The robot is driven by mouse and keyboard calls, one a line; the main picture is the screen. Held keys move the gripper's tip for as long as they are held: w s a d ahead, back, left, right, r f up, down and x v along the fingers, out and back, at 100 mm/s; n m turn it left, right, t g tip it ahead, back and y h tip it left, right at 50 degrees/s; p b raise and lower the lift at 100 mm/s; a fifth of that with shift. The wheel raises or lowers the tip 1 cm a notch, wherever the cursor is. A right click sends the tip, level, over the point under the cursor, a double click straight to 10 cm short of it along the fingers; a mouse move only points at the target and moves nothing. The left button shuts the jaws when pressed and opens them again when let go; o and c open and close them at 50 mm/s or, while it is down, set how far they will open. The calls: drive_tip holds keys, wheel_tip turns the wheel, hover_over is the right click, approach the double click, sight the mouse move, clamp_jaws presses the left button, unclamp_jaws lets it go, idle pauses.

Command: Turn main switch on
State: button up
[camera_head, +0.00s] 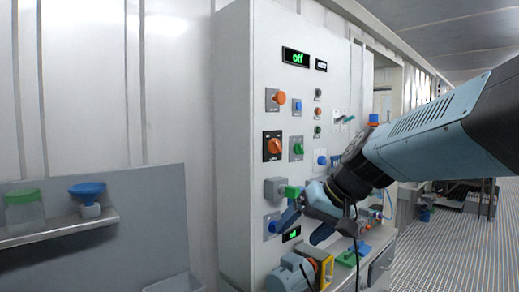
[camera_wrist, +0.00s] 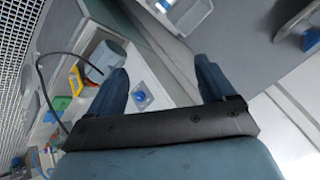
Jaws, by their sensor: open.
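A grey-white control panel (camera_head: 240,130) stands in the middle of the head view. A green-lit display (camera_head: 295,57) near its top reads "off". Below it are an orange knob (camera_head: 280,98) on a grey plate and a larger orange rotary switch (camera_head: 272,146) on a black plate; I cannot tell for certain which is the main switch. My gripper (camera_head: 303,226) is open and empty, in front of the panel's lower part, below both orange knobs. In the wrist view, a blue knob (camera_wrist: 141,97) on a square plate shows between the fingers (camera_wrist: 160,72), nearer the left one.
A green knob (camera_head: 297,148) and a green handle (camera_head: 292,192) are also on the panel. A pump-like unit (camera_head: 290,274) with a yellow frame sits below my gripper. A shelf (camera_head: 60,230) with green and blue items is at left. Grated floor (camera_head: 450,245) lies open at right.

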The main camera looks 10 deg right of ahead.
drive_tip(key=w+r+t+y, duration=0.1)
drive_tip(key=w+r+y, duration=0.25)
drive_tip(key=w, duration=0.35)
drive_tip(key=m+t, duration=0.3)
drive_tip(key=t, duration=0.5)
approach(279, 148)
drive_tip(key=shift+y, duration=0.45)
drive_tip(key=x, duration=0.9)
drive_tip(key=shift+w+f, duration=0.1)
drive_tip(key=shift+c, duration=0.3)
drive_tip(key=c, duration=1)
drive_tip(key=shift+d, duration=0.1)
